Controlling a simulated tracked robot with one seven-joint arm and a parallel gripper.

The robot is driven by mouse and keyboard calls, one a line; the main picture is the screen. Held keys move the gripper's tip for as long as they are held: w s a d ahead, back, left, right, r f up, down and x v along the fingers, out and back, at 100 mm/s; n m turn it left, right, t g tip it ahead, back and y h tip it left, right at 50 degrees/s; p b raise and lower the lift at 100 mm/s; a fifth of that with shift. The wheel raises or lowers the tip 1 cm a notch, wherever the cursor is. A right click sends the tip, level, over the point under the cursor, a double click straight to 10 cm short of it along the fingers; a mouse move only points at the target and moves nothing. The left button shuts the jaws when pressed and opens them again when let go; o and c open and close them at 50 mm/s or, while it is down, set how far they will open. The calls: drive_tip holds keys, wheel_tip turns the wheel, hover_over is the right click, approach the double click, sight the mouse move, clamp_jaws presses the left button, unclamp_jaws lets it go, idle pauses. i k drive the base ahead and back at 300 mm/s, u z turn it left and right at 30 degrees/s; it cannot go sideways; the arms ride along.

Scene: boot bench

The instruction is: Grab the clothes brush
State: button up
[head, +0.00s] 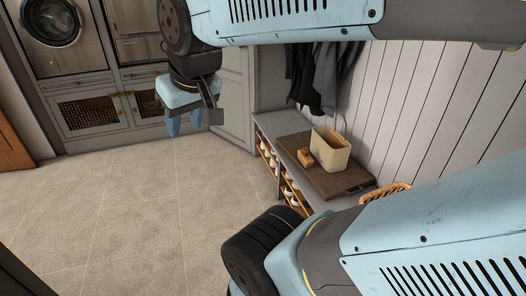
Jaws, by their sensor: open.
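The clothes brush appears to be a small orange-brown wooden block (306,157) on the bench, though its bristles are too small to make out. It lies just left of a beige bin (331,150), close to it, on a dark brown board (330,183).
The grey bench (269,121) has shelves with several pairs of shoes below. A wicker basket (386,192) stands at the bench's right end, partly hidden by my arm. Dark coats (320,75) hang above. A washing machine (51,20) and cabinets stand at the back. The floor (130,210) is clear.

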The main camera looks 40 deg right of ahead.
sight(304, 156)
drive_tip(key=u, duration=0.65)
drive_tip(key=i, duration=2)
drive_tip(key=z, duration=3.6)
drive_tip(key=i, duration=0.5)
drive_tip(key=z, duration=0.8)
